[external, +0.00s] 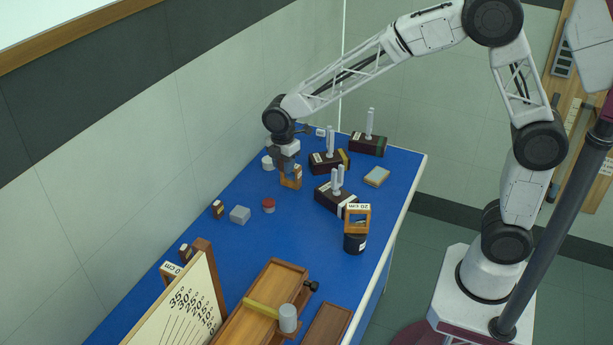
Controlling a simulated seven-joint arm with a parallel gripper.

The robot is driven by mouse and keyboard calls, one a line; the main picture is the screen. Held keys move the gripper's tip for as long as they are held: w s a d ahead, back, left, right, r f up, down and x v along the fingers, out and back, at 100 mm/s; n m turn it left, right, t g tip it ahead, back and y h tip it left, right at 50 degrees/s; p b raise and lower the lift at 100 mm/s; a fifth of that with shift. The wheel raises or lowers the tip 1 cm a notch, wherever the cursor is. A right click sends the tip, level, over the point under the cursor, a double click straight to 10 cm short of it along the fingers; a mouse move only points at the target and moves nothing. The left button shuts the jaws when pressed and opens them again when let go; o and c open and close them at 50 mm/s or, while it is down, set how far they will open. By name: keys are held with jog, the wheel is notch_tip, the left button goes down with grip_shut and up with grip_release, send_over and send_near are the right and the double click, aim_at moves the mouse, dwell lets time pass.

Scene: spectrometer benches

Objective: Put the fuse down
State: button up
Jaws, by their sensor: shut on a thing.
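My gripper (287,163) points down over the far left part of the blue table. It is shut on the fuse, which is too small and too covered by the fingers to make out clearly. A small orange-brown framed block (291,181) with a pale label shows right at and below the fingertips. I cannot tell whether the fingers touch this block or are just in front of it or behind it.
Dark boxes with pale upright posts (335,196) stand right of my gripper. An orange frame marked 20 cm (357,207) sits on a black cylinder. A grey block (240,215) and a red-topped piece (268,205) lie nearer. The blue table (225,262) has bare room at centre.

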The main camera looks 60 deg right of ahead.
notch_tip(320, 180, up, 6)
jog(key=shift+f, duration=0.1)
jog(key=shift+w+d, duration=0.25)
jog(key=w+d+n, duration=0.3)
jog(key=w+d, duration=1)
jog(key=d, duration=0.1)
send_over(266, 158)
notch_tip(266, 158, down, 4)
jog(key=shift+s+f, duration=0.1)
jog(key=shift+f, duration=0.3)
jog(key=shift+a, duration=0.1)
jog(key=shift+f, duration=2.5)
jog(key=shift+f, duration=2.5)
